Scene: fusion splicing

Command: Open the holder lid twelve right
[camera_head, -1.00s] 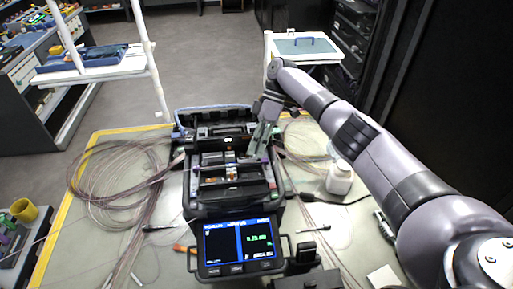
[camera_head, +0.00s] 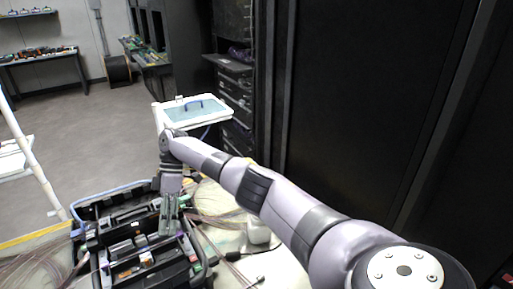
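The black fusion splicer (camera_head: 203,272) stands open at the lower left of the head view, and its front and screen are cut off by the frame. Its inside shows small parts, among them a white and orange piece (camera_head: 146,258). My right gripper (camera_head: 168,232) points down over the right half of the splicer's open top, by the holder area. Its fingers look close together, but I cannot tell whether they are open or touch a lid. The right holder lid cannot be made out clearly beside the fingers. My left gripper is not in view.
A white bottle (camera_head: 258,231) stands on the table right of the splicer, partly behind my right arm. Thin fibre cables lie around it. A white cart (camera_head: 200,118) with a blue-handled top stands behind. Tall black cabinets (camera_head: 370,110) fill the right side.

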